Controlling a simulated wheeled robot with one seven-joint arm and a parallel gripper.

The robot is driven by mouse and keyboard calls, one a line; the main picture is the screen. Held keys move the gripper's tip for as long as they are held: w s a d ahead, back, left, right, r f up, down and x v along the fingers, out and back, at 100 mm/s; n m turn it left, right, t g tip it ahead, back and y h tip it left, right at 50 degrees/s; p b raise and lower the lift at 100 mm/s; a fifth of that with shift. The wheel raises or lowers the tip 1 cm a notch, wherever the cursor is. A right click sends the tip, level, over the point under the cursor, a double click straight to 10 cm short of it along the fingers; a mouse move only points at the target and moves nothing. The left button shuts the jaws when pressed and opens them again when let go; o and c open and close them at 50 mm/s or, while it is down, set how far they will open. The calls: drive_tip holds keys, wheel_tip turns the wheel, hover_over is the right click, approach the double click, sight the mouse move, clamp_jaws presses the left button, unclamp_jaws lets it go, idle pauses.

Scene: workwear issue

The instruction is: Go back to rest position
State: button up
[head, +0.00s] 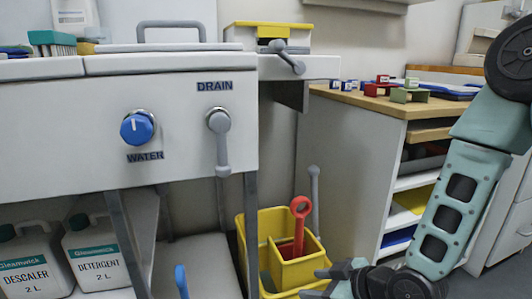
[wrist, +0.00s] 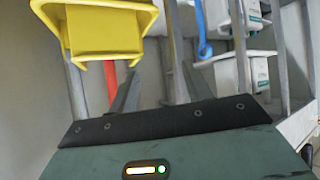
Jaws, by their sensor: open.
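My gripper (head: 338,279) is low at the bottom edge of the head view, in front of the yellow bucket (head: 249,254), its jaws partly cut off by the frame. In the wrist view the two grey fingers of my gripper (wrist: 161,88) stand apart with nothing between them. My teal arm comes down from the upper right of the head view. The yellow bucket also shows in the wrist view (wrist: 98,34), beyond the left finger.
A white sink unit (head: 60,130) with a blue water knob (head: 137,128) and grey drain lever (head: 220,140) stands left. Descaler (head: 33,262) and detergent (head: 95,252) bottles are below. A wood-topped shelf unit (head: 345,150) stands right. A red handle (head: 299,222) rises from the bucket.

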drive_tip(key=s+d+r+m+g+h+p, duration=0.3)
drive_tip(key=s+r+g+h+p, duration=0.4)
drive_tip(key=s+r, duration=1.3)
wheel_tip(320, 180, up, 36)
drive_tip(key=p, duration=3.6)
drive_tip(key=shift+s+f+g, duration=0.25)
drive_tip(key=shift+s+g, duration=0.05)
drive_tip(key=shift+s, duration=0.1)
drive_tip(key=shift+a+f, duration=0.1)
